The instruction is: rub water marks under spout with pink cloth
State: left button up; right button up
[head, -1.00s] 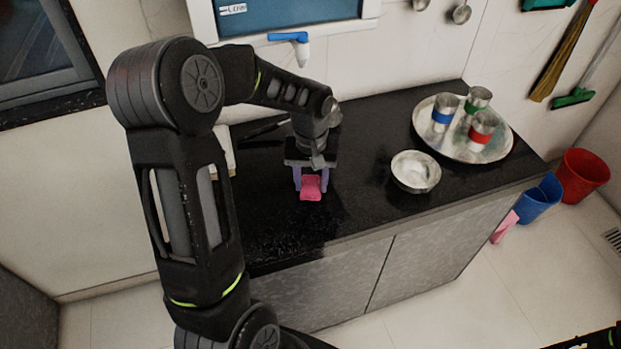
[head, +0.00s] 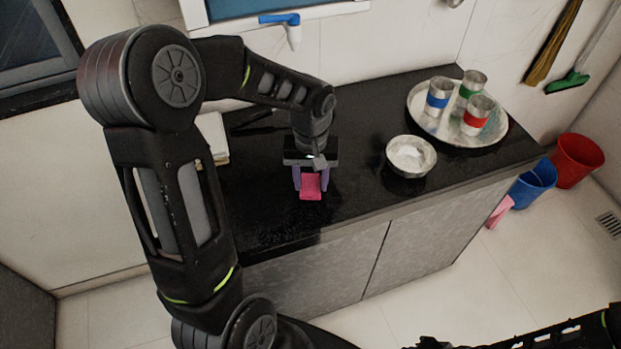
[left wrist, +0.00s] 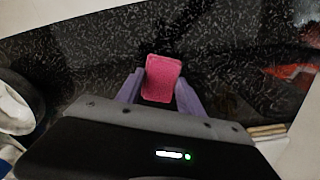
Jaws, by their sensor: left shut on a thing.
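My left gripper (head: 311,183) is shut on the pink cloth (head: 310,187), low over the black counter below the tap. In the left wrist view, the pink cloth (left wrist: 161,78) sticks out between the purple fingers of my left gripper (left wrist: 160,92). I cannot tell whether the cloth touches the counter. The white spout with a blue handle (head: 293,32) is on the wall behind. A faint wet sheen (head: 275,226) lies on the counter in front and left of the cloth. Part of my right arm shows at the bottom right; its gripper is not clearly visible.
The black counter (head: 350,130) holds a metal bowl (head: 410,156) right of the gripper. A round steel tray (head: 490,137) with blue, green and red banded cups stands further right. Red (head: 577,160) and blue (head: 533,183) buckets are on the floor.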

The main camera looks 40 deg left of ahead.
pick_arm(q)
jog(key=shift+r+p, duration=2.1)
jog(key=shift+r, duration=0.95)
notch_tip(320, 180, up, 3)
jog(key=shift+f+p, duration=0.1)
jog(key=shift+p, duration=0.95)
